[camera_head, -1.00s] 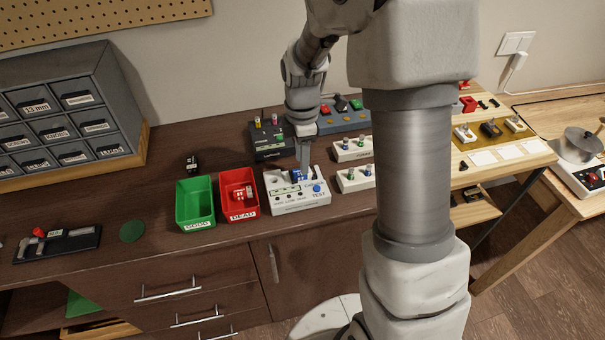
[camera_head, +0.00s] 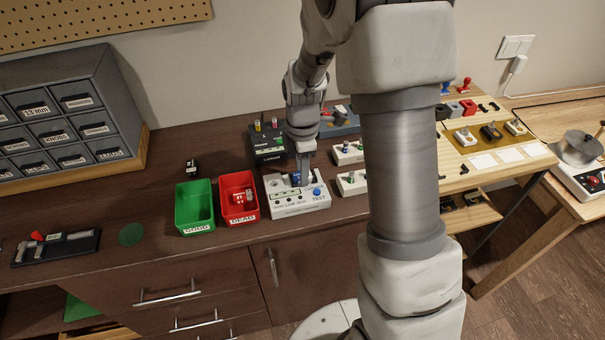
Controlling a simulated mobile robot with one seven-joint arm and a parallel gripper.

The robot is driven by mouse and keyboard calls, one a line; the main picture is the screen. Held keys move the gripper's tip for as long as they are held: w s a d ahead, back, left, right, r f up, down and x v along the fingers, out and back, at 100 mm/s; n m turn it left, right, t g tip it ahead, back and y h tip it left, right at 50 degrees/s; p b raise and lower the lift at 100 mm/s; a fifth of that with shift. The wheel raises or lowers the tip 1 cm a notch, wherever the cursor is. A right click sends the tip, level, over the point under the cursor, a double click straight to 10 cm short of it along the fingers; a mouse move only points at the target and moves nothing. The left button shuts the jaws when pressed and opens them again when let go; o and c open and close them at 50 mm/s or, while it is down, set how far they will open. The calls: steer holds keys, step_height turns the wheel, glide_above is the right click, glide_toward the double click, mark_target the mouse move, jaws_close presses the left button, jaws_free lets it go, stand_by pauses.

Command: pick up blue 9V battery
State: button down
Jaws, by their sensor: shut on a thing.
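The blue 9V battery (camera_head: 296,179) shows as a small blue patch at the top of the white battery tester (camera_head: 300,205), partly hidden by my fingers. My gripper (camera_head: 305,182) points down over the tester, with its fingertips low at the battery. It is shut on the battery. The gap between the fingers is too small to make out, and I cannot tell whether the battery is clear of the tester. A blue TEST button (camera_head: 317,192) sits at the tester's right.
Left of the tester stand a red DEAD bin (camera_head: 242,217) with a red-and-white item inside and an empty green GOOD bin (camera_head: 196,225). Behind is a dark device (camera_head: 270,153); white units (camera_head: 352,184) stand to the right. The counter left of the green bin has free room.

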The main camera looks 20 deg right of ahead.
steer(key=shift+r, duration=0.15)
steer(key=r, duration=0.4)
steer(key=shift+d+r+p, duration=0.2)
steer(key=shift+p, duration=0.1)
steer(key=s+d+r+p, duration=0.3)
steer(key=d+r, duration=0.7)
steer(key=shift+s+d+r+p, duration=0.15)
steer(key=shift+d+p, duration=0.25)
